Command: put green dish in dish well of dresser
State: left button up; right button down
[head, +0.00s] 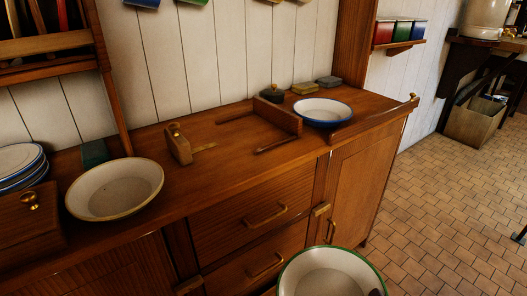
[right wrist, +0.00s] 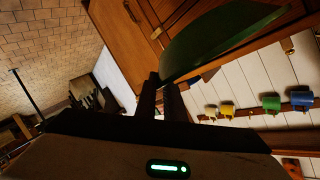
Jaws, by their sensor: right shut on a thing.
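The green dish (head: 330,272), pale inside with a green rim, is at the bottom edge of the head view, in front of the dresser's drawers and partly cut off. In the right wrist view its dark green underside (right wrist: 215,45) shows. My right gripper (right wrist: 160,82) is shut on the dish's rim. On the dresser top (head: 225,165), low wooden rails and an upright board (head: 278,116) frame a bare space that looks like the dish well (head: 245,132). A wooden block with a brass knob (head: 179,145) stands at its left. My left gripper is not in view.
A blue-rimmed dish (head: 323,112) stands right of the board. A cream dish (head: 115,189) and stacked blue-rimmed plates (head: 20,165) stand at the left. A dark lidded pot (head: 271,93) is behind the board. Brass handles (head: 265,216) stick out from the drawers.

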jog(key=shift+a+r+p, duration=0.1)
jog(key=shift+a+p, duration=0.1)
jog(key=shift+p, duration=0.5)
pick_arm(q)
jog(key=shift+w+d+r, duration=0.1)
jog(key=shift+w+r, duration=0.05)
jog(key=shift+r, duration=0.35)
pick_arm(e)
jog(key=shift+d+r, duration=0.1)
